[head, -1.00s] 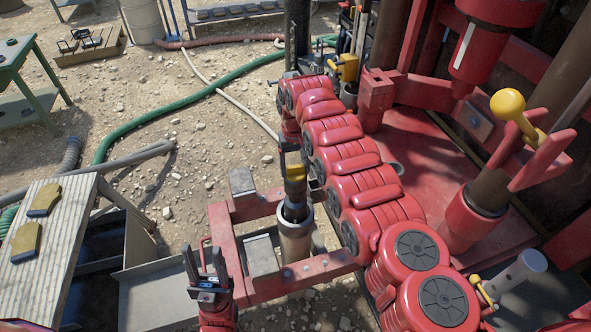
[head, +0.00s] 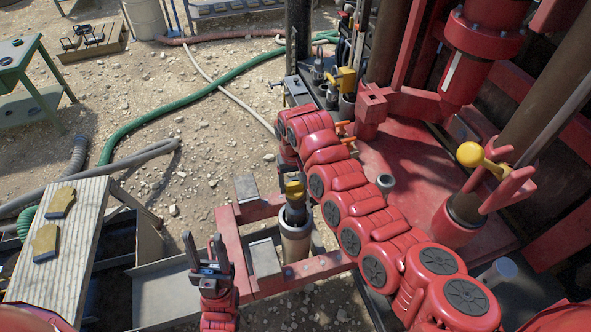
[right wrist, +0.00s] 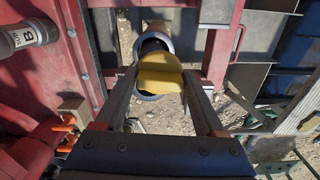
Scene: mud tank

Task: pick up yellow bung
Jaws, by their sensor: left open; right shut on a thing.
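The yellow bung (head: 294,188) sits upright at the top of a dark pipe end that stands in a pale cylinder (head: 296,238). In the right wrist view the yellow bung (right wrist: 160,72) lies between the two fingers of my right gripper (right wrist: 162,84), which is shut on it. A round pipe rim shows below the bung there. In the head view my red right arm (head: 372,222) hides most of the right gripper. My left gripper (head: 207,252) is open and empty, fingers up, left of the pale cylinder.
A red frame (head: 235,255) surrounds the pale cylinder. The red rig floor (head: 400,165) and a yellow-ball lever (head: 470,154) are at the right. Gravelly ground with hoses lies behind.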

